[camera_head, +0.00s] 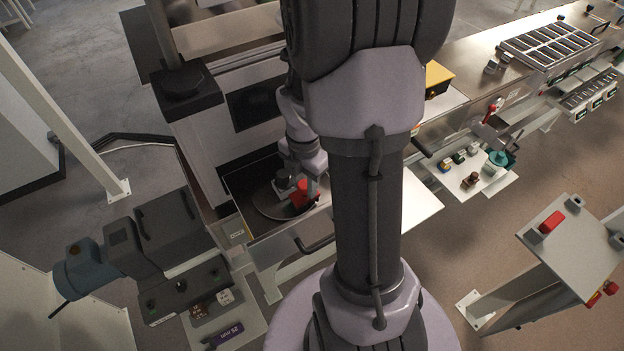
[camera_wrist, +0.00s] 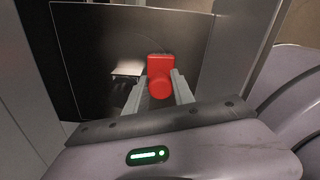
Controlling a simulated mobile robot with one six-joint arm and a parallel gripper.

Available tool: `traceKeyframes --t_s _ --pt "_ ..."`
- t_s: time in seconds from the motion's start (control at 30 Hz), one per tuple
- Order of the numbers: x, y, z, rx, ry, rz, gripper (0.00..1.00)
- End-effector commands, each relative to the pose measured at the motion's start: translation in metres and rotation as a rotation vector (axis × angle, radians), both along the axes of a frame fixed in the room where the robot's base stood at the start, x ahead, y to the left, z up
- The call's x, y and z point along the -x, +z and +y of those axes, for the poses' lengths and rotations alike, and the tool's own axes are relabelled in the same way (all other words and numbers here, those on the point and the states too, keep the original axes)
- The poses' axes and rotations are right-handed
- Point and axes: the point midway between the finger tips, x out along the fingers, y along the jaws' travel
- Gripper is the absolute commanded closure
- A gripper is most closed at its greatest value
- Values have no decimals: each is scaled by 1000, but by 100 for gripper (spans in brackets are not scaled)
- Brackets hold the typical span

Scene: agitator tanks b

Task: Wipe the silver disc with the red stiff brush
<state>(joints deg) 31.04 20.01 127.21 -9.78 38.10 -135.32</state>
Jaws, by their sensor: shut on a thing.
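The red brush (camera_wrist: 160,78) is between the two fingers of my gripper (camera_wrist: 160,88) in the wrist view, and the gripper is shut on it. In the head view the red brush (camera_head: 304,192) shows low over a dark round disc (camera_head: 264,203) inside the machine's open bay. My gripper (camera_head: 309,186) is just above the disc's right side there. The disc's right part is hidden behind the gripper, brush and arm. I cannot tell whether the brush touches the disc. In the wrist view a small pale block (camera_wrist: 127,70) shows left of the brush, before a dark panel (camera_wrist: 90,40).
The bay has a bar handle (camera_head: 315,245) in front and a metal wall close by. A grey motor unit (camera_head: 150,235) stands at left. A small tray with bottles (camera_head: 470,172) and a yellow box (camera_head: 437,79) are at right. A post with red buttons (camera_head: 551,222) stands front right.

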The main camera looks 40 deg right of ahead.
Motion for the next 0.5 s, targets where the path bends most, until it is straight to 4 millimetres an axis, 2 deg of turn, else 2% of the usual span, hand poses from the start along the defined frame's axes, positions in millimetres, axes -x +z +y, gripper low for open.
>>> traceKeyframes --t_s 0.07,0.27,0.5 --pt "-2 1 9 1 2 -1 100" --pt "-5 0 18 1 1 -1 100" --pt "-10 -3 42 0 2 0 100"
